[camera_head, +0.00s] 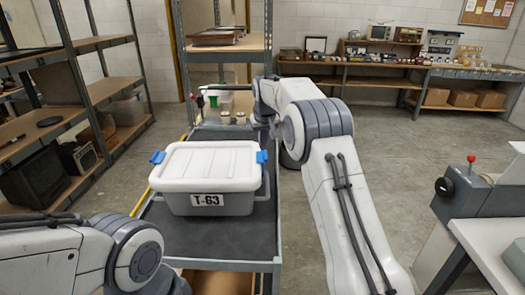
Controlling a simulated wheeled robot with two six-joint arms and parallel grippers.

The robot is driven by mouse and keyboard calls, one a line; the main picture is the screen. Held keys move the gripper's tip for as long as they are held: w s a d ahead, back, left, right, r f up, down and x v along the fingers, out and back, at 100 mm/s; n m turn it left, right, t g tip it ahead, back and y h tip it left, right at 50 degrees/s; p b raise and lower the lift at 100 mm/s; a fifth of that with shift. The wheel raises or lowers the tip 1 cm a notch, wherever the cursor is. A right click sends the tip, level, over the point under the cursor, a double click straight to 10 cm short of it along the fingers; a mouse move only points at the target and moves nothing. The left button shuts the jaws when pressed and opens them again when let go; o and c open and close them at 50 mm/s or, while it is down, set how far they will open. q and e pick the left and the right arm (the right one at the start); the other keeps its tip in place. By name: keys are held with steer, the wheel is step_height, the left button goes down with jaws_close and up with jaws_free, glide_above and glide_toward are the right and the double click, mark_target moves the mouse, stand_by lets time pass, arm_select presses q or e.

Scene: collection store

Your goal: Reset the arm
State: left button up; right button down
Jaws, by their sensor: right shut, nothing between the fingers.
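My right arm rises from the bottom right, bends at its elbow and reaches left above the cart's far end. My right gripper (198,99) is small and far off at the end of this arm. It is shut and empty, and it is apart from the white bin. Of my left arm only a bent part shows at the bottom left; its gripper is out of the frame. A white lidded bin (182,203) labelled T-63, with blue latches, stands upright and closed on the dark top of a grey cart (172,237).
Small jars (225,117) stand beyond the bin. Metal shelving (57,93) lines the left, and another rack (225,48) stands behind the cart. A long bench (400,67) with old devices runs along the back wall. A grey machine (471,187) stands at right. Floor is open beyond my right arm.

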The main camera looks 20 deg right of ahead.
steer(key=v, duration=0.5)
steer(key=s+a+n+g+y, duration=0.1)
steer(key=s+a+n, duration=0.1)
steer(key=s+a, duration=0.8)
steer(key=s+a+n+g+y, duration=0.1)
steer(key=s+a+n, duration=0.1)
steer(key=s+a, duration=0.85)
steer(key=s+d+f+n+g, duration=0.1)
steer(key=s+f, duration=0.2)
steer(key=s, duration=0.6)
steer(key=s+d+f+n+g, duration=0.1)
steer(key=s+f, duration=0.2)
steer(key=s, duration=0.6)
steer(key=s+d+f+n, duration=0.1)
steer(key=s+f, duration=0.2)
steer(key=s, duration=0.6)
steer(key=shift+s+n+g, duration=0.3)
steer(key=shift+g, duration=0.1)
steer(key=shift+d+r, duration=0.1)
